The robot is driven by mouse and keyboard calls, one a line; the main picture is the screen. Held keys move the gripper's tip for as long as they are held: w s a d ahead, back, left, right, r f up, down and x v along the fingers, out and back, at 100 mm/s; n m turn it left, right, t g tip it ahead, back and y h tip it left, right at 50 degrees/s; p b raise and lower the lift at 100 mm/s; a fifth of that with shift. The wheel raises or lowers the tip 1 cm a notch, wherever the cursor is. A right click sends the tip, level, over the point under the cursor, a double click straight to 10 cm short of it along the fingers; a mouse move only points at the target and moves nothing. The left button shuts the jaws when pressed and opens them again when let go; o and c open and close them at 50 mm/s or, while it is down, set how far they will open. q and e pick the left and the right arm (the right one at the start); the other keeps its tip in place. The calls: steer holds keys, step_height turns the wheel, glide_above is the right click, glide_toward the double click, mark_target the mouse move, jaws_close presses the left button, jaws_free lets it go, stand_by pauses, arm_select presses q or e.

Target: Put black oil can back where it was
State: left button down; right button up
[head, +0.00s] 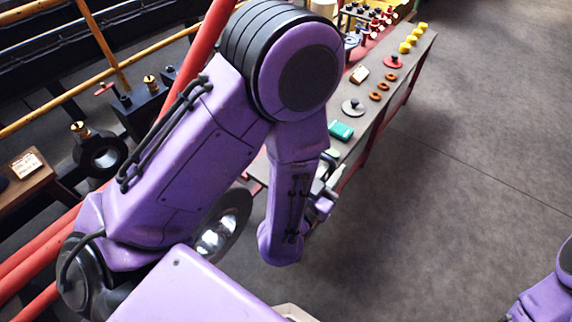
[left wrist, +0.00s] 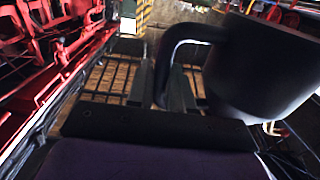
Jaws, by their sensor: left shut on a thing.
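The black oil can (left wrist: 265,68) fills the upper right of the left wrist view, with its curved handle (left wrist: 178,42) reaching left and down. My left gripper (left wrist: 162,88) is shut on that handle, and the can's body hangs to the right of the fingers. In the head view my left gripper (head: 325,192) shows only in part behind my purple forearm, beside the near end of the long bench. I cannot make out the can there. My right gripper is not in view; only part of my right arm shows at the lower right edge.
The long narrow bench (head: 372,118) carries a teal box (head: 341,130), a grey disc with a knob (head: 353,107), orange rings (head: 380,91), a red knobbed disc (head: 393,62) and yellow pieces (head: 410,42). Red pipes and black machinery stand left. The floor (head: 470,150) right is clear.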

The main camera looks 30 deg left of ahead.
arm_select(q)
steer(key=w+a+f+b, duration=0.3)
steer(key=f, duration=0.2)
steer(key=w+a+f+b, duration=0.2)
steer(key=a+f+b, duration=0.1)
steer(key=f, duration=0.2)
steer(key=w+a+f+b, duration=0.3)
steer(key=f, duration=0.2)
steer(key=shift+w+a+f, duration=0.1)
steer(key=shift+w+f, duration=0.2)
steer(key=shift+f, duration=0.1)
steer(key=shift+r, duration=0.1)
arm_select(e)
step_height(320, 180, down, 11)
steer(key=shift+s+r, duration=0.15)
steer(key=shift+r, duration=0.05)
arm_select(q)
steer(key=shift+f, duration=0.25)
steer(key=c, duration=1)
jaws_free()
steer(key=shift+s+r, duration=0.1)
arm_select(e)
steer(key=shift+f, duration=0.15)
